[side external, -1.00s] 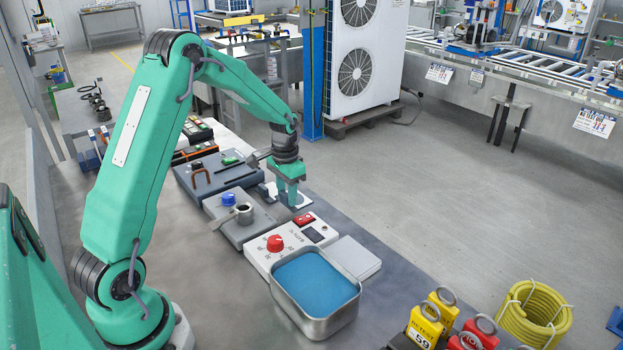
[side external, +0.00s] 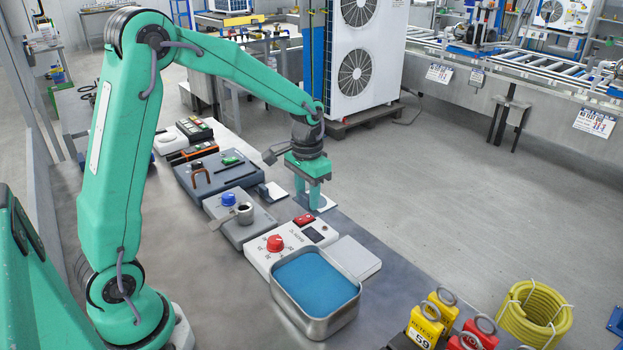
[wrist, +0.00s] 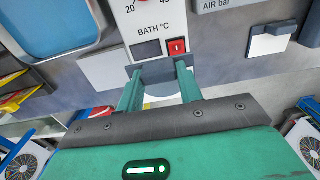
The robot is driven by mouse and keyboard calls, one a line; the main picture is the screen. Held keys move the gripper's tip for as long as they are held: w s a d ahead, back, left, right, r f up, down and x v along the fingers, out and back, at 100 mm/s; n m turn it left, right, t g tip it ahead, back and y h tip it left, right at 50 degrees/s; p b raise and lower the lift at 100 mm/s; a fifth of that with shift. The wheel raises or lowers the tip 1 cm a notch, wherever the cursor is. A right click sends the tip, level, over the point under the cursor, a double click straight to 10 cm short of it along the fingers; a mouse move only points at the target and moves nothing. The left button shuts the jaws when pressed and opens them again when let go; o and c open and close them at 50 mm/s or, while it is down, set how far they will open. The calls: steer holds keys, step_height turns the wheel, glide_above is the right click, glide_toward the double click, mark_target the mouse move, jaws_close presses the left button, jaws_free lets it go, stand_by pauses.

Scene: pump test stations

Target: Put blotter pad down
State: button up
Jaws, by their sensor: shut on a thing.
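My gripper (side external: 313,203) points down just behind the bath control box (side external: 291,243). In the wrist view its fingers (wrist: 158,67) are shut on a small grey piece, with a white flat part between them. I take this to be the blotter pad (side external: 327,204), whose white edge shows under the fingers in the side view. The fingers hide much of it. I cannot tell whether it touches the bench. The bath control box has a red knob and a red switch (wrist: 177,46).
A metal tray of blue liquid (side external: 318,322) stands in front of the control box, with a flat light-grey block (side external: 353,259) beside it. A white plate with a dark block (side external: 277,194) lies left of my gripper. The bench's right edge is close.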

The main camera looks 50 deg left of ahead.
stand_by(0.5)
steer(key=s+d+r, duration=0.1)
steer(key=s+d, duration=0.2)
steer(key=d, duration=0.7)
steer(key=s+d+r, duration=0.2)
steer(key=s+d, duration=0.1)
steer(key=d, duration=0.8)
steer(key=shift+s+d, duration=0.15)
steer(key=shift+s, duration=0.25)
glide_above(343, 260)
step_height(343, 260, down, 7)
steer(key=shift+r, duration=0.1)
steer(key=shift+f, duration=2.05)
steer(key=shift+f, duration=0.15)
steer(key=o, duration=1)
